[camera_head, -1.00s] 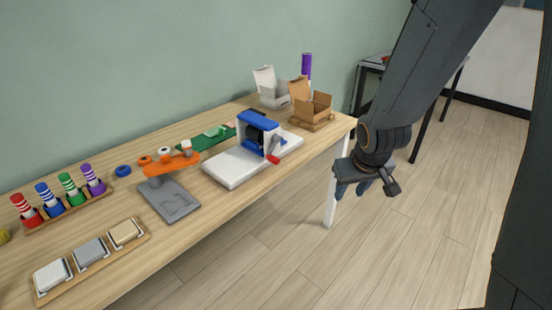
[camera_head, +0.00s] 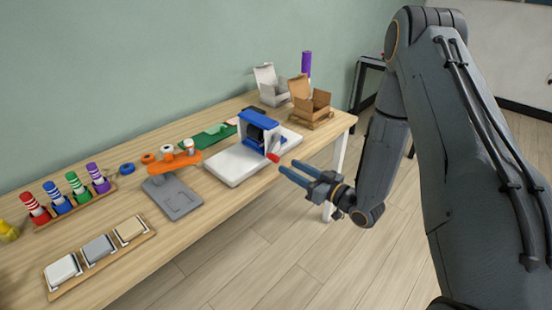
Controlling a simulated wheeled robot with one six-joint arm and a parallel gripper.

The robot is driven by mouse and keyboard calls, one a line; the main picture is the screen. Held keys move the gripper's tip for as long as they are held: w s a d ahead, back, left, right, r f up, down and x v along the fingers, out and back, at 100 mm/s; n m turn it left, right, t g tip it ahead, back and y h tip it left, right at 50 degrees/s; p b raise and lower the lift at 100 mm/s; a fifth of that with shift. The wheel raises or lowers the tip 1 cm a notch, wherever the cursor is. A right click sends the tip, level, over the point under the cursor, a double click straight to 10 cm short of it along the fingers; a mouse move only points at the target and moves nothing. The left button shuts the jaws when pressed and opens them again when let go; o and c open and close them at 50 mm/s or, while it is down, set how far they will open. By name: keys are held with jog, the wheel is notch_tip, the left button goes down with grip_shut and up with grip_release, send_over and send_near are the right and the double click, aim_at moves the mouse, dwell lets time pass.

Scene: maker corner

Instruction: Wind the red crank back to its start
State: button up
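The red crank (camera_head: 273,157) is a small red handle on a grey arm at the right side of a blue machine (camera_head: 258,124). The machine stands on a white base plate (camera_head: 234,168) near the front edge of the wooden table. My gripper (camera_head: 288,172) is just in front and to the right of the crank, its two blue fingers pointing left towards it. The fingers are apart with a gap between them, and nothing shows between them. In the picture the fingertips are close to the red handle, and I cannot tell how far apart in depth they are.
An orange and grey stand (camera_head: 173,197) is left of the machine, with a green board (camera_head: 210,135) behind. A white box (camera_head: 271,86) and a cardboard box (camera_head: 310,104) stand at the far right end. Several coloured spools and a tray of blocks (camera_head: 103,262) lie left. Floor in front is free.

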aim_at(278, 160)
jog(key=shift+p+x, duration=0.75)
jog(key=shift+x, duration=3.1)
grip_shut()
jog(key=shift+a, duration=0.1)
